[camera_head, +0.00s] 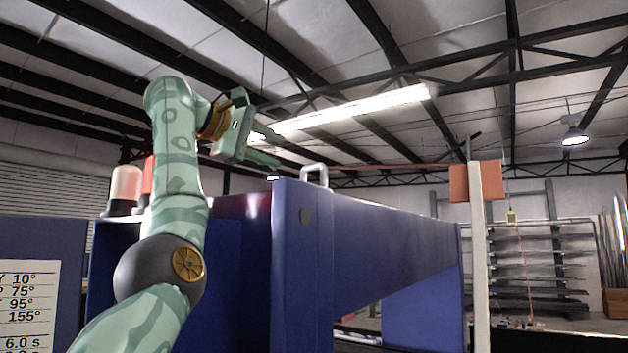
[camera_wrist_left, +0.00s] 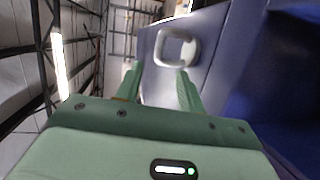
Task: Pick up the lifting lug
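The lifting lug (camera_head: 314,174) is a pale grey loop standing up from the top of a blue machine housing (camera_head: 395,235). In the left wrist view the lug (camera_wrist_left: 190,48) shows just beyond my fingertips, nearer the right finger, with its opening visible. My left gripper (camera_head: 274,150) is up and to the left of the lug in the head view, pointing towards it. In the left wrist view its two green fingers (camera_wrist_left: 159,68) are apart with nothing between them. It does not appear to touch the lug. My right gripper is not in view.
A beacon with a pale dome (camera_head: 125,188) stands on the left, beside a red one (camera_head: 148,175) partly behind my left arm. A pale post with an orange box (camera_head: 475,182) rises right of the housing. Shelving (camera_head: 530,265) stands farther back. The space above the housing looks clear.

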